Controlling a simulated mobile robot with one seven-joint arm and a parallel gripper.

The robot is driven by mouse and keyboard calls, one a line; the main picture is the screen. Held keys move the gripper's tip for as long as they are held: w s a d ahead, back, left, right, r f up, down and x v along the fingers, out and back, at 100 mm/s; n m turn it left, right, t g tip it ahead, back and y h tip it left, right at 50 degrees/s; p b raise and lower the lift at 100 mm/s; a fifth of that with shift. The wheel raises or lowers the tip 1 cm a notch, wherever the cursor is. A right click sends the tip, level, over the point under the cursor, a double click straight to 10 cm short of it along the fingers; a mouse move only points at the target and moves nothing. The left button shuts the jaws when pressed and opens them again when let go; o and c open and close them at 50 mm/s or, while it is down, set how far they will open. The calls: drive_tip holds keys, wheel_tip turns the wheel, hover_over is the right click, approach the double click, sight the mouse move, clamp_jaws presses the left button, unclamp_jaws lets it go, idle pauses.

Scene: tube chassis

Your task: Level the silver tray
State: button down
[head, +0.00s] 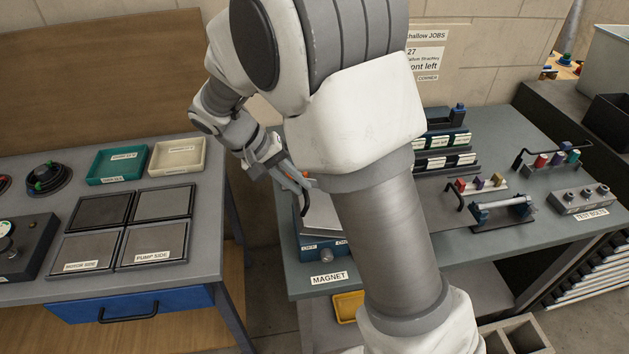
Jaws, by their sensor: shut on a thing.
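A flat silver-grey plate (322,217) lies on top of a blue base (322,250) on the right-hand bench, behind the label MAGNET. My arm hides much of it. I cannot tell for sure that it is the silver tray, or whether it is level. My gripper (298,180) is at the plate's back left, shut on a small dark, curved, handle-like piece (305,203). What this piece belongs to is unclear. A small orange bit shows by the fingertips.
The left bench holds several dark square plates (161,204), a green tray (117,164), a cream tray (177,156) and a control box (22,248). A gap separates the benches. Racks with coloured handles (480,184) and a grey test block (583,200) stand on the right bench.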

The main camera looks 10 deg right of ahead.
sight(297, 204)
drive_tip(key=a+f+h+b, duration=0.2)
drive_tip(key=a+f+h, duration=0.1)
drive_tip(key=shift+a+f, duration=0.1)
drive_tip(key=shift+f, duration=0.3)
drive_tip(key=shift+a+f+b, duration=0.5)
drive_tip(key=shift+f+b, duration=0.15)
drive_tip(key=shift+f, duration=0.2)
drive_tip(key=shift+s+f, duration=0.1)
drive_tip(key=shift+f, duration=0.1)
drive_tip(key=c, duration=1)
unclamp_jaws()
drive_tip(key=shift+a, duration=0.1)
drive_tip(key=shift+o, duration=0.4)
drive_tip(key=shift+r, duration=0.1)
drive_tip(key=shift+r, duration=0.1)
drive_tip(key=v, duration=1.7)
drive_tip(key=shift+a+p, duration=0.2)
drive_tip(key=shift+p, duration=0.1)
